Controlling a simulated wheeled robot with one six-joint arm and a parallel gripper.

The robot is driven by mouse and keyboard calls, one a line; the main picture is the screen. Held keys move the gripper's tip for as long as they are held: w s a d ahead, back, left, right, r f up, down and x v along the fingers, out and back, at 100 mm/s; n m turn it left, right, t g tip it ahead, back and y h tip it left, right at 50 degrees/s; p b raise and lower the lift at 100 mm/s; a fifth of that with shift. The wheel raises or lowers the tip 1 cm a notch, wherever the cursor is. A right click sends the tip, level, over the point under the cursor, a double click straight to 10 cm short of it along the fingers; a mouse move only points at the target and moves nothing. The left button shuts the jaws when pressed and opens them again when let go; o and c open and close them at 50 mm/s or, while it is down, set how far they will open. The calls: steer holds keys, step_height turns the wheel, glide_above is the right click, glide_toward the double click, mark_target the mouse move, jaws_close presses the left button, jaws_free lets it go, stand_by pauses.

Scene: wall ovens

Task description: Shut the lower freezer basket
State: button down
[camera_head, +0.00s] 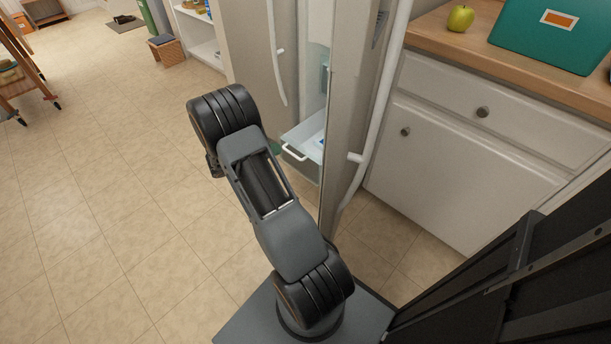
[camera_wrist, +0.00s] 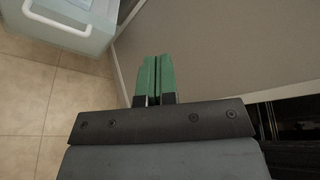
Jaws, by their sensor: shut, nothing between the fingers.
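A pale, see-through freezer basket (camera_head: 308,137) with a white bar handle (camera_head: 295,153) sticks out of the open freezer compartment. Something blue lies in it. In the wrist view the basket (camera_wrist: 92,42) and its handle (camera_wrist: 58,24) fill the upper left corner. My gripper (camera_wrist: 153,62) has green fingers held together with nothing between them. The fingers are apart from the basket, to the right of its handle in the wrist view, beside a grey panel. In the head view my arm hides most of the gripper; only a bit of green (camera_head: 276,148) shows left of the handle.
The open freezer door (camera_head: 352,100) with its long white handle stands right of the basket. Another door (camera_head: 250,50) is on the left.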

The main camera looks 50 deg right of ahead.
mark_target(310, 154)
steer(key=w+d+f+n+t+h+b, duration=0.15)
steer(key=f+n+b, duration=0.3)
steer(key=f, duration=0.55)
steer(key=w+d+f+n+t+h+b, duration=0.1)
steer(key=d+f+n+h+b, duration=0.15)
steer(key=f+n, duration=0.5)
steer(key=shift+m+t+y, duration=0.3)
steer(key=shift+m+t, duration=0.05)
steer(key=shift+m, duration=0.55)
steer(key=d+b, duration=0.1)
steer(key=d, duration=0.3)
steer(key=s+d+f+b, duration=0.1)
steer(key=d+b, duration=0.1)
steer(key=d, duration=0.2)
steer(key=d+f+b, duration=0.1)
steer(key=d+b, duration=0.1)
steer(key=d, duration=0.2)
steer(key=shift+s+d, duration=0.1)
steer(key=shift+s, duration=0.05)
steer(key=shift+d+b, duration=0.3)
steer(key=shift+d, duration=0.55)
steer(key=shift+r, duration=0.1)
